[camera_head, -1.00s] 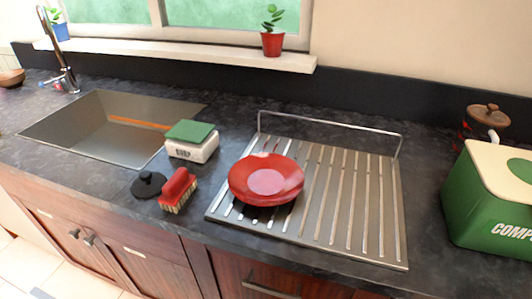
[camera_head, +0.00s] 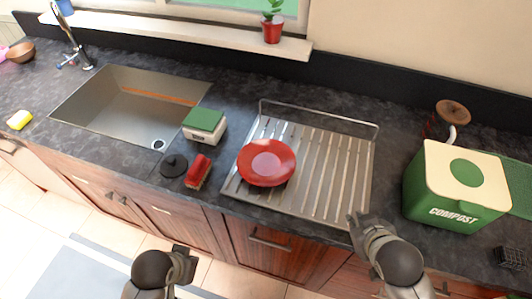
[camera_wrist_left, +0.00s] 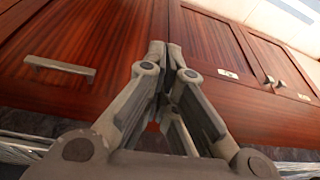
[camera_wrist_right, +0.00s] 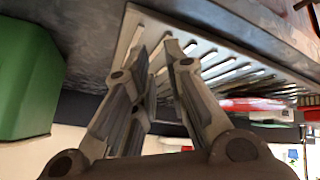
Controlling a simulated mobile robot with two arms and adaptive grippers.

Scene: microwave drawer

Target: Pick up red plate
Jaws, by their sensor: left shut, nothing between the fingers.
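A red plate (camera_head: 267,161) lies on the left part of the metal drying rack (camera_head: 338,160); it looks like a stack with a second red rim below. It also shows at the right of the right wrist view (camera_wrist_right: 252,104). My right gripper (camera_head: 357,220) is at the rack's front right corner, apart from the plate. Its fingers (camera_wrist_right: 156,50) are a little apart with nothing between them. My left gripper (camera_head: 186,252) is low in front of the cabinets, away from the plate. Its fingers (camera_wrist_left: 164,48) are shut and empty.
A green compost bin (camera_head: 455,190) stands right of the rack, near my right arm. A red brush (camera_head: 198,171), a black stopper (camera_head: 174,165) and a soap box (camera_head: 204,125) lie left of the plate. The sink (camera_head: 130,105) is farther left.

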